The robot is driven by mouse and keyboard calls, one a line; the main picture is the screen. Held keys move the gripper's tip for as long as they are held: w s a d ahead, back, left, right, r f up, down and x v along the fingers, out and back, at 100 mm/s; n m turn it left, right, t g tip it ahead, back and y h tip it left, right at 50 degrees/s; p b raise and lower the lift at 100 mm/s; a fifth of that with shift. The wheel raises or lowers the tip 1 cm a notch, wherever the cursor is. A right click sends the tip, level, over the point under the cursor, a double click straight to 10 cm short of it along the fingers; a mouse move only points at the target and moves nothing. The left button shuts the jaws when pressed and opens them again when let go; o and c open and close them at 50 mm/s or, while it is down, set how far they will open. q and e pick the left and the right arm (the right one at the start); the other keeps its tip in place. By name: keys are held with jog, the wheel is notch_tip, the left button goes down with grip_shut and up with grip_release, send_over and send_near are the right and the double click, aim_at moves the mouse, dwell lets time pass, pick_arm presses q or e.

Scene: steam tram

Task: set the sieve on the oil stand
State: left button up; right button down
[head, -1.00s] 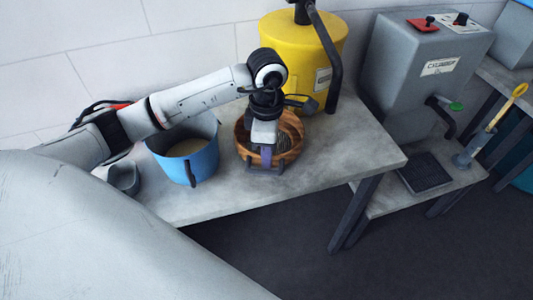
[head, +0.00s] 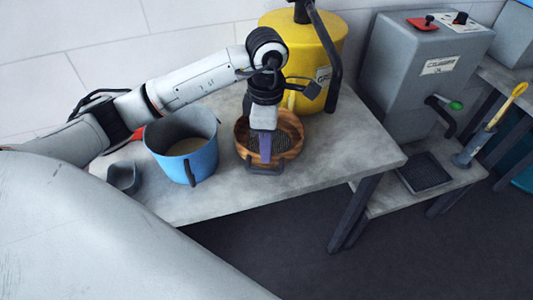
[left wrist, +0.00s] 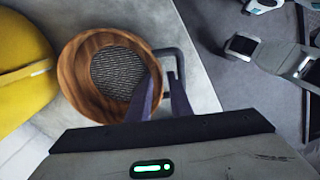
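The sieve (head: 289,130) is a round wooden bowl with a dark mesh bottom and a dark bracket handle, resting on the grey bench. It also shows in the left wrist view (left wrist: 82,88). My left gripper (head: 265,160) reaches down at the sieve's handle side. In the left wrist view, its two purple fingers (left wrist: 163,78) stand apart, one over the bowl's edge and one by the handle; contact cannot be told. A grey machine with a partly legible label (head: 415,75) stands above a low stand (head: 385,195) with a dark grate, seemingly the oil stand.
A blue pail (head: 205,165) with pale contents stands left of the sieve, with a small grey cup (head: 124,178) beside it. A yellow drum (head: 300,60) with a black pump arm stands behind. The bench's right part (head: 355,145) is clear. A yellow-handled tool (head: 500,112) stands at right.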

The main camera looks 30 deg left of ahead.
pick_arm(q)
notch_tip(320, 180, up, 9)
jog(key=shift+f, duration=0.15)
dwell(0.5)
